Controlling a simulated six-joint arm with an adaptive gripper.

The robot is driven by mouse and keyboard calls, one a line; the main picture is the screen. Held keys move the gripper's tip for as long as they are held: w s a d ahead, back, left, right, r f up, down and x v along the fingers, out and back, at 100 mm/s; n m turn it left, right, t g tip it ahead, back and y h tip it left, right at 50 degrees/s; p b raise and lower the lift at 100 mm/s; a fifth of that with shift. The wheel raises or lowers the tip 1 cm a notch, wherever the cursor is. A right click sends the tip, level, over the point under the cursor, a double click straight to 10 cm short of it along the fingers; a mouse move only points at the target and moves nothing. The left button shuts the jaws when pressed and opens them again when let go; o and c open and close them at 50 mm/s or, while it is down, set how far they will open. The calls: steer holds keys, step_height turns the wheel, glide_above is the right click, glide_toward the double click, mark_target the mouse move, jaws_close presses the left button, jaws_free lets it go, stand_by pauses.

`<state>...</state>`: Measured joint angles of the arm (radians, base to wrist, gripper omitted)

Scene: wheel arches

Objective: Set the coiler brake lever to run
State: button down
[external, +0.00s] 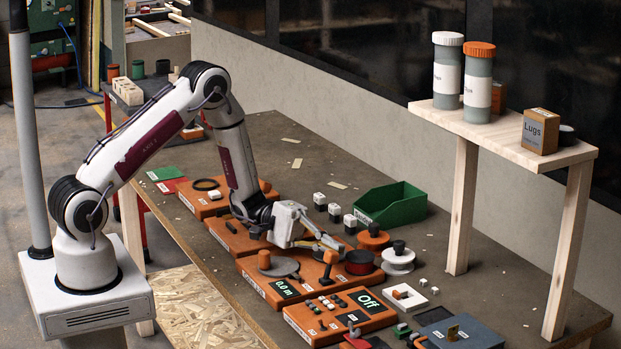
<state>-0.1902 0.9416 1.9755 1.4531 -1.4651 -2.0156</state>
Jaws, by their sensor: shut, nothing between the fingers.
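The coiler (250,272) is an orange base with a grey disc and a small display reading 0.0 m. A short lever (327,268) with a dark stem and an orange top stands at its right end; I take it for the brake lever, but its label is too small to read. My gripper (338,246) is shut and empty. Its fingertips are just above and beside the lever's top in the picture; I cannot tell if they touch it.
An orange panel (307,325) with small switches and an "Off" display stands in front. Behind are a green bin (393,205) and a wooden shelf (505,133) on posts.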

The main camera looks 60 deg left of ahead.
steer(key=s+m, duration=0.1)
steer(key=m, duration=0.1)
steer(key=s+r+m+h, duration=0.1)
steer(key=m, duration=0.1)
steer(key=shift+s, duration=0.6)
steer(key=shift+a, duration=0.15)
steer(key=shift+f+v, duration=0.2)
steer(key=shift+v, duration=1.4)
steer(key=shift+f+v, duration=0.2)
steer(key=shift+v, duration=1.4)
steer(key=shift+f+v, duration=0.15)
steer(key=shift+v, duration=1.45)
steer(key=shift+w, duration=0.1)
